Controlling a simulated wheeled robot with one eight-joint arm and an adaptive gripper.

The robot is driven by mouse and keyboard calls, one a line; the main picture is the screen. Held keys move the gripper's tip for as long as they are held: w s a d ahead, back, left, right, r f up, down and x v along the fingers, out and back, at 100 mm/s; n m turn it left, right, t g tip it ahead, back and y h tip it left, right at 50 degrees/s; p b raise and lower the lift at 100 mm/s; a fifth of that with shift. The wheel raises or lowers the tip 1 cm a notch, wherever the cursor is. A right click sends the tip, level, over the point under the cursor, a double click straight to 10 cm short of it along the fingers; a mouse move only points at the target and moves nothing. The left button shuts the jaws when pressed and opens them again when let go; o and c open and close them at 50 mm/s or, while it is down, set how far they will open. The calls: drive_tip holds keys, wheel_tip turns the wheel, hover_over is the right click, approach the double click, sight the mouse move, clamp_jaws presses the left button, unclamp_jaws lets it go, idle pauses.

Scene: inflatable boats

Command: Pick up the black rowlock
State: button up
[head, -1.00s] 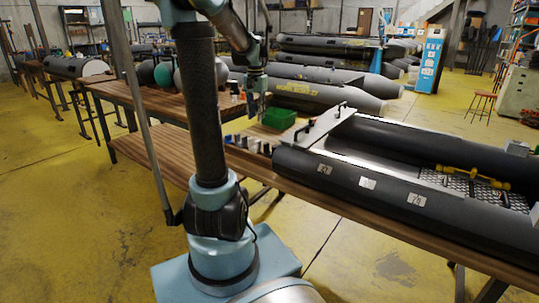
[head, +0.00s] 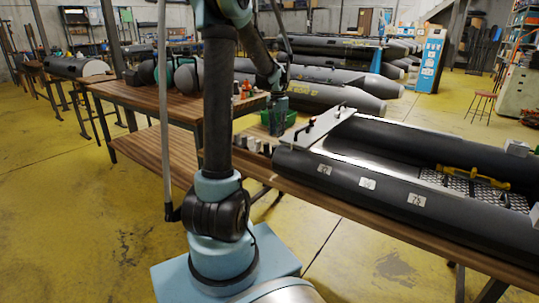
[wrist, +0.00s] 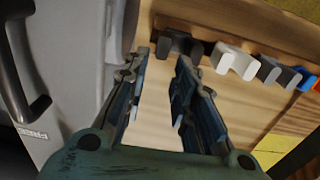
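In the wrist view, the black rowlock (wrist: 178,43) lies on the wooden table top, just beyond my gripper's fingertips. It is the dark piece at the left end of a row of similar pieces and is partly hidden by the right finger. My gripper (wrist: 162,60) is open, and only bare wood shows between its fingers. In the head view, my gripper (head: 278,122) hangs low over the far left end of the boat table. I cannot pick out the black rowlock clearly there.
The grey boat (wrist: 72,70) with a black handle (wrist: 18,70) stands close on the left. A green bin (head: 291,117) is beside my gripper in the head view.

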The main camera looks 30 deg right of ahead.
sight(275, 146)
wheel_tip(275, 146, down, 4)
drive_tip(key=shift+r, duration=0.25)
drive_tip(key=shift+a+f, duration=0.25)
drive_tip(key=shift+f, duration=1.05)
drive_tip(key=shift+a+f, duration=0.25)
drive_tip(key=shift+f, duration=1.05)
clamp_jaws()
